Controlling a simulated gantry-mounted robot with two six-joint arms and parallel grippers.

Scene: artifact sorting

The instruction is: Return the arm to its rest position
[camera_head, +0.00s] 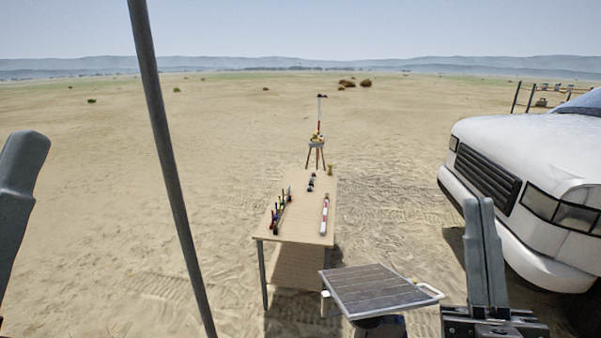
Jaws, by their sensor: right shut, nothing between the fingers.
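My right gripper (480,202) shows at the lower right, its two grey fingers pointing up and pressed together with nothing between them. It is in front of the white vehicle and to the right of the solar panel, apart from the wooden table (303,208). At the left edge a grey finger-shaped part of my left gripper (22,165) shows. The rest of it is cut off by the frame, so I cannot tell its state.
The table holds several small tools (280,211) and a red-and-white stick (325,214). A solar panel (376,289) stands in front of it. A white vehicle (515,160) is at right. A dark slanted pole (170,150) crosses the left side. Open sand lies beyond.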

